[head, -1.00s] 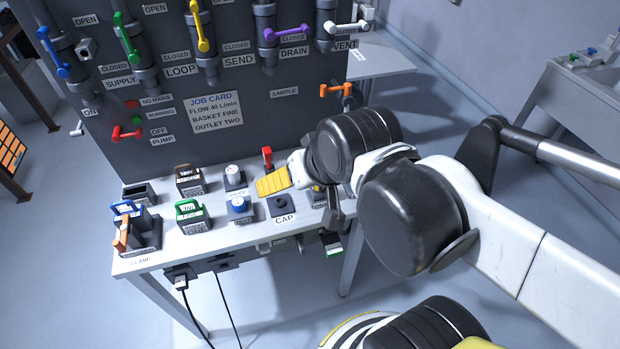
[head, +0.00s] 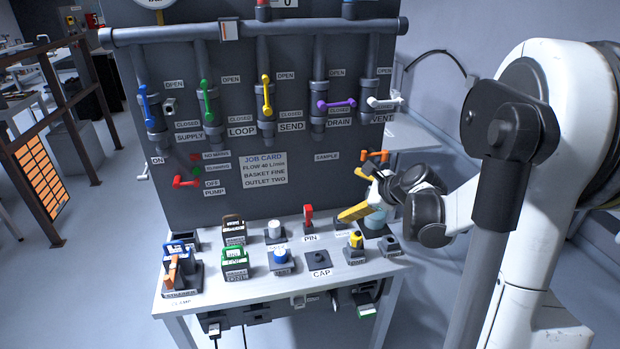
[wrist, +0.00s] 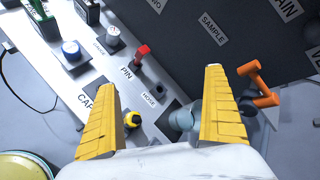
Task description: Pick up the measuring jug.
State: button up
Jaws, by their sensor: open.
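A pale blue-grey cylinder (head: 376,219), which looks like the measuring jug, stands at the right back of the bench, below the orange sample valve. It is partly hidden by my gripper (head: 357,210) in the head view. In the wrist view the jug (wrist: 184,118) shows between the yellow fingers, close to the inner side of the right finger. My gripper (wrist: 162,82) is open, its fingers spread wide and holding nothing. I cannot tell how far the fingers are above the jug, or see its handle clearly.
The orange valve handle (wrist: 258,85) sticks out just beyond the right finger. A yellow-topped part (head: 355,240), the red pin (head: 308,216) and a blue-topped part (head: 281,257) stand nearby on the white bench (head: 330,284). The dark panel (head: 300,200) rises behind.

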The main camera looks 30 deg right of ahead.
jog(key=s+d+f+m+t+h, duration=0.1)
jog(key=d+f+m, duration=0.45)
jog(key=d, duration=0.35)
jog(key=d+f+m+t+h, duration=0.1)
jog(key=d+f+m+t, duration=0.1)
jog(key=d+f+m, duration=0.35)
jog(key=w+d+f+b, duration=0.1)
jog(key=w+b, duration=0.3)
jog(key=w, duration=0.5)
jog(key=shift+w+d+f, duration=0.35)
jog(key=shift+w+d, duration=0.05)
jog(key=shift+d, duration=0.3)
jog(key=c, duration=1.3)
jog(key=shift+r, duration=0.1)
